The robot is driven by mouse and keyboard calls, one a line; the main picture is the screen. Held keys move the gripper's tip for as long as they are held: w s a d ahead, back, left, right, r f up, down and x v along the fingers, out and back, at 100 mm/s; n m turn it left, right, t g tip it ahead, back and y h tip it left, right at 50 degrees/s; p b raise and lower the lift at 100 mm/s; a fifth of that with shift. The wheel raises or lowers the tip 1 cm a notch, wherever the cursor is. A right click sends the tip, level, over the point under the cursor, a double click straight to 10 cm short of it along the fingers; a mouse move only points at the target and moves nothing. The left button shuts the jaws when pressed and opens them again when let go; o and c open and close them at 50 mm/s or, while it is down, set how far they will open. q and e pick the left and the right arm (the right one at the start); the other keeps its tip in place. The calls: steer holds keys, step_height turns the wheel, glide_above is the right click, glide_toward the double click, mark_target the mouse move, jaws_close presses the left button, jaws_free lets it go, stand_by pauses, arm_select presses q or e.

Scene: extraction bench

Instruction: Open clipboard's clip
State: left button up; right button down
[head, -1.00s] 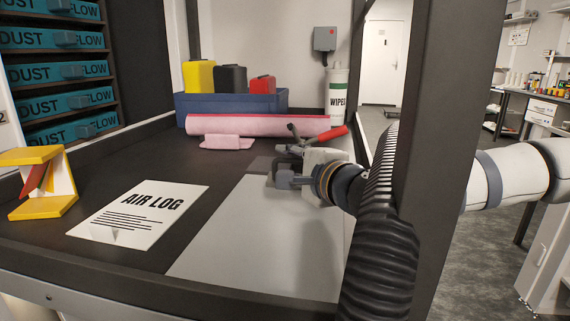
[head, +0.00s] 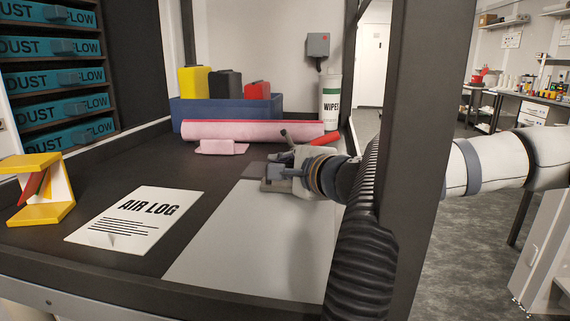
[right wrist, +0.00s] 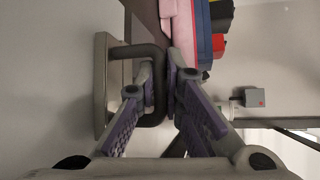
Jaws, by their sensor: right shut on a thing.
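The clipboard is a pale grey board (head: 245,240) lying flat on the dark bench, with its clip at the far end. In the right wrist view the clip has a grey plate (right wrist: 101,85) and a dark looped lever (right wrist: 150,51). My right gripper (head: 274,177) is at the clip, largely hiding it in the head view. In the right wrist view its fingers (right wrist: 157,88) are shut on the lever, one on each side. How far the clip is raised cannot be told. My left gripper is not in view.
A pink roll (head: 250,131), a blue bin (head: 228,110) and a wipes tub (head: 331,110) stand behind. A dark post (head: 408,150) and ribbed hose (head: 362,245) are close to my right arm.

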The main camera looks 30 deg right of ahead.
steer(key=shift+w+d+r+m+g+p, duration=0.25)
steer(key=shift+r+m+g+p, duration=0.15)
steer(key=shift+r+g, duration=0.15)
steer(key=shift+w+d+g+y, duration=0.15)
steer(key=shift+w+g+y, duration=0.05)
steer(key=shift+g+y, duration=0.15)
steer(key=shift+w+d+f+m+g+y, duration=0.15)
steer(key=shift+w+m+g+y, duration=0.1)
steer(key=shift+m+g, duration=0.25)
steer(key=shift+w+d+f+m+g+y, duration=0.15)
steer(key=shift+w+m+g, duration=0.15)
steer(key=shift+g, duration=0.3)
steer(key=shift+w+d+f+m+g+y+b, duration=0.3)
steer(key=shift+w+f+m+g+y+b, duration=0.15)
steer(key=shift+g, duration=0.55)
steer(key=shift+w+d+f+m+g, duration=0.15)
steer(key=shift+f+m+g, duration=0.1)
steer(key=shift+g, duration=0.25)
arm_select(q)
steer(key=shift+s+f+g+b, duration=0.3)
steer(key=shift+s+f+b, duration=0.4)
arm_select(e)
steer(key=shift+d+g+y, duration=0.1)
steer(key=shift+g+y, duration=0.5)
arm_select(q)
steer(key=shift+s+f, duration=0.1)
arm_select(e)
steer(key=shift+f+m, duration=0.1)
steer(key=shift+m, duration=0.2)
